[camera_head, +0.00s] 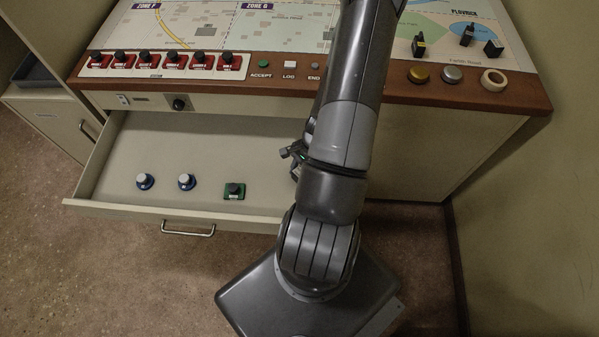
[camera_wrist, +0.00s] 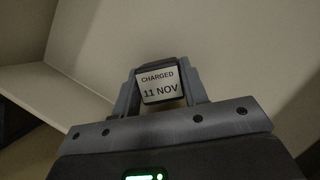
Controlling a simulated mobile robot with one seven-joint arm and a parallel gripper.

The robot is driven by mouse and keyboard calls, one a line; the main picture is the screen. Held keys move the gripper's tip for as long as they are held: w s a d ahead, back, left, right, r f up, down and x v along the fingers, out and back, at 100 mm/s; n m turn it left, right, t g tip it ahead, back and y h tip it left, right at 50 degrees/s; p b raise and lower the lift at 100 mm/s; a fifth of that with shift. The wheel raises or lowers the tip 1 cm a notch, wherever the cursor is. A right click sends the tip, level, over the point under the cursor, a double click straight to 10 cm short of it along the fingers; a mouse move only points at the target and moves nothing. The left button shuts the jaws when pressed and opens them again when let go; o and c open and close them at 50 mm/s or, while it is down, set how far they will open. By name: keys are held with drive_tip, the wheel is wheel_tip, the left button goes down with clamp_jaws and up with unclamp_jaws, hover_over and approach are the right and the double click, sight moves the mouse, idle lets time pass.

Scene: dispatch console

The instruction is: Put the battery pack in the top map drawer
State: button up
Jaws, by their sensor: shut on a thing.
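The battery pack (camera_wrist: 158,83) shows in the wrist view as a dark block with a pale label reading "CHARGED 11 NOV". My gripper (camera_wrist: 160,92) is shut on it, one finger on each side. In the head view my own arm hides most of my gripper (camera_head: 294,152) and the pack; a bit of the gripper shows at the right part of the open top drawer (camera_head: 120,208). The drawer is pulled out below the console, with a bar handle on its front. In the wrist view pale panels lie beyond the pack; their distance is unclear.
The drawer's left and back floor is clear. The console top (camera_head: 400,92) holds red switches, gold and silver discs, a tape roll (camera_head: 494,80) and several black pieces.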

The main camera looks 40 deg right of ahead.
drive_tip(key=shift+f, duration=0.15)
drive_tip(key=o, duration=1.1)
drive_tip(key=v, duration=1.2)
drive_tip(key=w+a+r+n+h, duration=0.1)
drive_tip(key=w+a+r+n, duration=0.15)
drive_tip(key=r, duration=0.45)
drive_tip(key=w+a+r+n+h, duration=0.1)
drive_tip(key=w+a+r+n, duration=0.15)
drive_tip(key=r, duration=0.35)
drive_tip(key=w+a+r+n+t+h, duration=0.2)
drive_tip(key=a+r+n, duration=0.35)
drive_tip(key=r, duration=0.45)
drive_tip(key=s+a+r+n+t, duration=0.1)
drive_tip(key=s+a+r+n, duration=0.1)
drive_tip(key=s+a+r, duration=0.1)
drive_tip(key=s+a+r+n+t, duration=0.1)
drive_tip(key=s+a+r+n, duration=0.2)
drive_tip(key=a+r, duration=0.2)
drive_tip(key=s+a+r+n+t, duration=0.1)
drive_tip(key=s+a+r+n, duration=0.1)
drive_tip(key=r, duration=0.5)
drive_tip(key=shift+s+a+r+n+t, duration=0.15)
drive_tip(key=shift+s+a, duration=0.15)
drive_tip(key=shift+a, duration=0.3)
drive_tip(key=shift+s+a+n+t, duration=0.15)
drive_tip(key=shift+s+a, duration=0.15)
drive_tip(key=shift+a, duration=0.35)
